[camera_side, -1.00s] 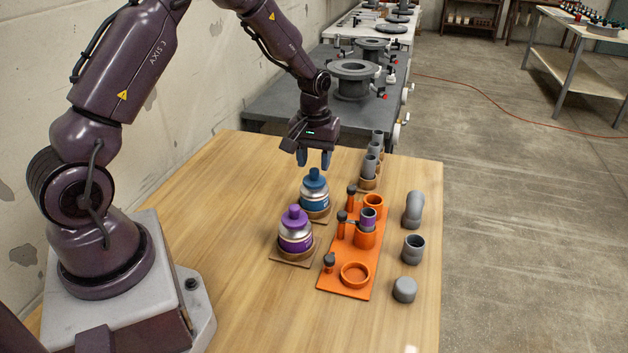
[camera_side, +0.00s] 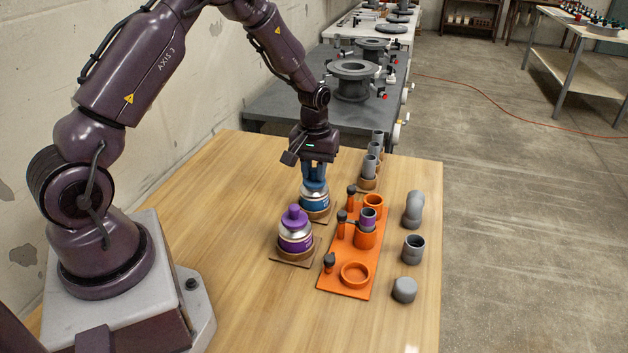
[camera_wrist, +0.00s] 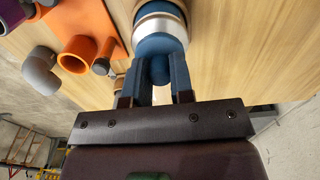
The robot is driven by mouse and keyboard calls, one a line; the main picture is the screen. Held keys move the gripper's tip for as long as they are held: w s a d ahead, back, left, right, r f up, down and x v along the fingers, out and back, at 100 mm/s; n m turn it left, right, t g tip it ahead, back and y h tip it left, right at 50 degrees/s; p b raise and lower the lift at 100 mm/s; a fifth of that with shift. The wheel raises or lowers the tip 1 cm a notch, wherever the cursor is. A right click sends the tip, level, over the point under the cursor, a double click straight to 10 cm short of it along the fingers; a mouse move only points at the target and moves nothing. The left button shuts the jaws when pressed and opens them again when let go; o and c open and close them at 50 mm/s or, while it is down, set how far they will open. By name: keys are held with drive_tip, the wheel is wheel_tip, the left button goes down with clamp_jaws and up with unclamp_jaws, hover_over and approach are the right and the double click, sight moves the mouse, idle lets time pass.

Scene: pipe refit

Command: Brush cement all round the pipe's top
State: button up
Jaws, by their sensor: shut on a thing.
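My gripper (camera_side: 316,177) is shut on the blue cap (camera_wrist: 158,70) of the blue cement can (camera_side: 314,201). The can stands upright on its wooden base, and the wrist view shows its blue and silver body (camera_wrist: 160,24) beyond the fingers. The pipe (camera_side: 368,218), grey with a purple band near its top, stands upright in an orange holder on the orange fixture plate (camera_side: 335,279). A purple can (camera_side: 295,234) with its purple cap on stands nearer the camera. The brush is hidden; I cannot tell what is under the caps.
A grey elbow (camera_side: 413,210), a coupling (camera_side: 413,248) and an end cap (camera_side: 404,290) lie right of the fixture. Several grey pipes (camera_side: 371,165) stand in wooden holders behind it. The fixture has several black-topped orange clamps (camera_side: 342,222). The table's left part is clear.

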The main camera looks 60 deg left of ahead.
drive_tip(key=shift+r, duration=0.15)
drive_tip(key=shift+r, duration=4.05)
wheel_tip(320, 180, up, 2)
drive_tip(key=shift+d, duration=0.1)
